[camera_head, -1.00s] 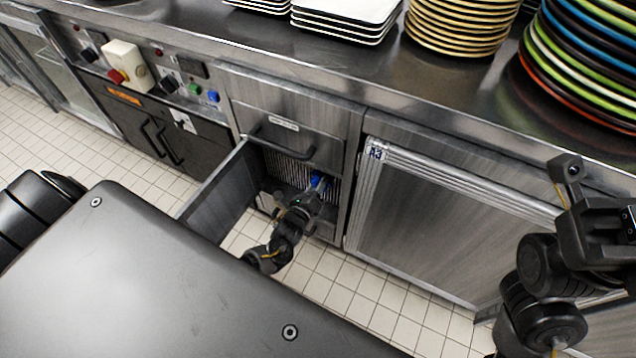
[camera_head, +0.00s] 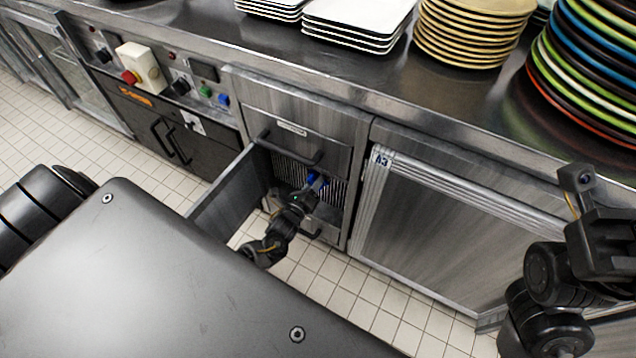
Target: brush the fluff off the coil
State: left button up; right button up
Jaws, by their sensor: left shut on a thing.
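The coil (camera_head: 291,172) shows as a panel of fine upright fins inside an open bay under the counter. My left gripper (camera_head: 311,188) reaches into the bay and is shut on a blue-headed brush (camera_head: 316,180), whose head is at the right part of the fins. I cannot tell whether the bristles touch them. The gripper and arm hide the lower fins, and I cannot make out any fluff at this size. My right gripper (camera_head: 609,230) is at the right edge, partly cut off, and its fingers do not show clearly.
The bay's door (camera_head: 228,194) stands open on the left. A drawer front with a handle (camera_head: 290,145) is above the coil. A closed cabinet marked A3 (camera_head: 440,230) is to the right. Stacked plates (camera_head: 470,35) stand on the counter.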

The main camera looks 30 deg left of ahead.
pick_arm(q)
jog(key=a, duration=0.6)
jog(key=shift+a+r, duration=0.15)
jog(key=shift+a, duration=0.05)
dwell(0.4)
jog(key=shift+a, duration=0.1)
jog(key=a, duration=0.2)
jog(key=shift+s+a, duration=0.15)
jog(key=shift+a, duration=0.25)
jog(key=s+p, duration=0.2)
jog(key=s, duration=0.4)
dwell(0.3)
jog(key=shift+s+d, duration=0.1)
